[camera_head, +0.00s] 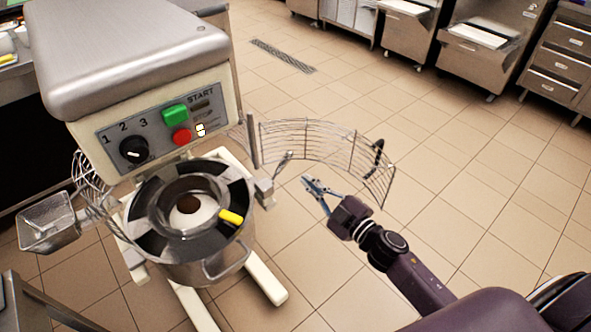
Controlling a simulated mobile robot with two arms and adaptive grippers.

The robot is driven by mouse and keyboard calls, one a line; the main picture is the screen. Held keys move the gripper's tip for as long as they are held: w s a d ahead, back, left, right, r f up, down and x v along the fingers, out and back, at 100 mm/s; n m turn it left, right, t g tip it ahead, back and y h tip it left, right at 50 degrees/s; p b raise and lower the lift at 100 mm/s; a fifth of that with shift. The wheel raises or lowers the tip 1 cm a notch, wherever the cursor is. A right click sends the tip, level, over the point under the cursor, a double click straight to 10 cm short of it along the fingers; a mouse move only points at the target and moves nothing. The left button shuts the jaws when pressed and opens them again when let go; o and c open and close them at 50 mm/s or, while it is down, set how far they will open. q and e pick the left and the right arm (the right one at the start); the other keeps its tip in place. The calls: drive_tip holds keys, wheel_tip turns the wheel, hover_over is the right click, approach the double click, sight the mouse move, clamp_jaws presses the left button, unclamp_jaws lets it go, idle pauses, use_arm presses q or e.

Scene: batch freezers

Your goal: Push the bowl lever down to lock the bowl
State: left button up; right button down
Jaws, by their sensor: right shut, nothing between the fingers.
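The steel mixer bowl (212,268) sits in the mixer at lower left, with a dark ring and a yellow piece (231,217) at its top. A thin metal lever (282,163), which looks like the bowl lever, sticks up and tilts to the right beside the bowl's right bracket. My right gripper (309,183) is shut and empty. It is just right of the lever and slightly lower in the picture, with a visible gap between them. My left gripper is not in view.
The wire guard (325,147) is swung out to the right, behind my right gripper. The mixer head (130,50) and control panel (165,122) stand above the bowl. A metal chute (47,226) hangs at left. Tiled floor (470,190) is clear at right; steel cabinets line the back.

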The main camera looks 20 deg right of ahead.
sight(280, 168)
drive_tip(key=b+x, duration=0.1)
drive_tip(key=x, duration=0.8)
drive_tip(key=shift+w+b, duration=0.3)
drive_tip(key=shift+w+d+f+m, duration=0.1)
drive_tip(key=shift+d+f+m, duration=0.2)
drive_tip(key=shift+m, duration=0.2)
drive_tip(key=w+d+f+m, duration=0.1)
drive_tip(key=d+f+m, duration=0.2)
drive_tip(key=f+m, duration=0.4)
drive_tip(key=m, duration=0.3)
drive_tip(key=shift+f+m+g+y, duration=0.15)
drive_tip(key=shift+m+g+y, duration=0.15)
drive_tip(key=shift+y, duration=0.1)
drive_tip(key=shift+d, duration=0.1)
idle(0.6)
